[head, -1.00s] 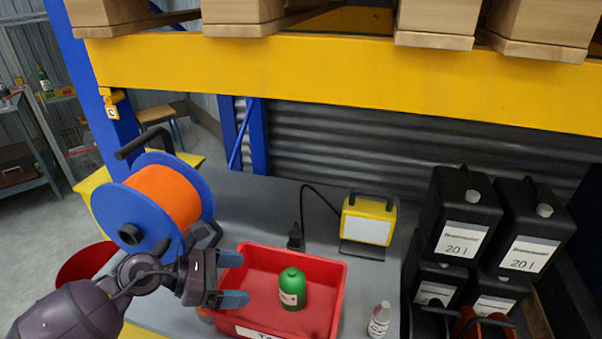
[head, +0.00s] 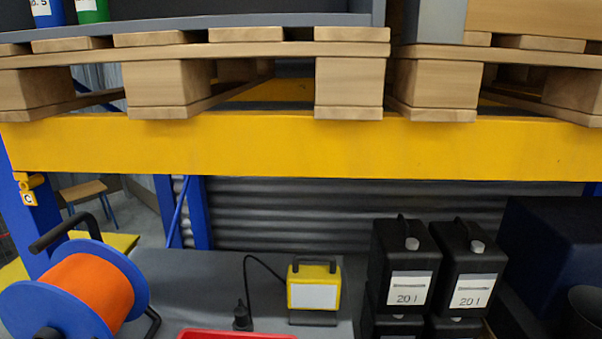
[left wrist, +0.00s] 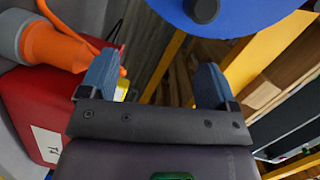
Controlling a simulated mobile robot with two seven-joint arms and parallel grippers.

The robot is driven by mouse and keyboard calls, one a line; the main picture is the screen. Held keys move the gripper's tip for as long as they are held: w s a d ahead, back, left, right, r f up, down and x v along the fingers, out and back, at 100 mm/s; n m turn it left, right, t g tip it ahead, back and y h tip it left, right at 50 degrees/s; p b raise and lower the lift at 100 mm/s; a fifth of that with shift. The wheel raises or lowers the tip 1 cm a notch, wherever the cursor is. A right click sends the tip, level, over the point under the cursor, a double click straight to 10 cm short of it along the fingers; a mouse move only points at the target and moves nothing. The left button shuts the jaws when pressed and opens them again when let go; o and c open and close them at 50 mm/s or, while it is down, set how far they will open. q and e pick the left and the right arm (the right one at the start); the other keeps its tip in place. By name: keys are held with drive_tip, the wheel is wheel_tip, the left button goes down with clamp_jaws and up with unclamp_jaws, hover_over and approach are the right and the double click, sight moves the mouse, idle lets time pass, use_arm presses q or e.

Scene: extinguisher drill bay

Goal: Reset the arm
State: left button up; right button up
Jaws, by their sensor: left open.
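My left gripper shows only in the left wrist view (left wrist: 155,80). Its two blue fingers are spread apart with nothing held between them. A red bin (left wrist: 30,112) with a white label lies to the left of the gripper in that view. The blue flange of the cable reel (left wrist: 235,14) is at the top, beyond the right finger. In the head view only the bin's red rim (head: 235,334) shows at the bottom edge. Neither arm is visible in the head view, and my right gripper is in no view.
The orange and blue cable reel (head: 85,290) stands at the left. A yellow work lamp (head: 314,288) stands on the grey surface, with black canisters (head: 408,265) to its right. A yellow rack beam (head: 300,148) carrying wooden pallets (head: 350,85) crosses above. An orange and grey object (left wrist: 50,45) is near the left finger.

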use_arm(q)
drive_tip(key=s+d+f+n+g+h, duration=0.1)
drive_tip(key=s+d+f+n+g, duration=0.1)
drive_tip(key=s+f+n+g, duration=0.65)
drive_tip(key=s+d+f+n+g+h, duration=0.1)
drive_tip(key=s+d+f+n+g, duration=0.3)
drive_tip(key=s, duration=0.7)
drive_tip(key=w+a+f+t+h, duration=0.1)
drive_tip(key=w+f+t, duration=0.6)
drive_tip(key=w, duration=0.1)
drive_tip(key=shift+w+f+m, duration=0.2)
drive_tip(key=shift+w+m, duration=0.05)
drive_tip(key=shift+m, duration=0.2)
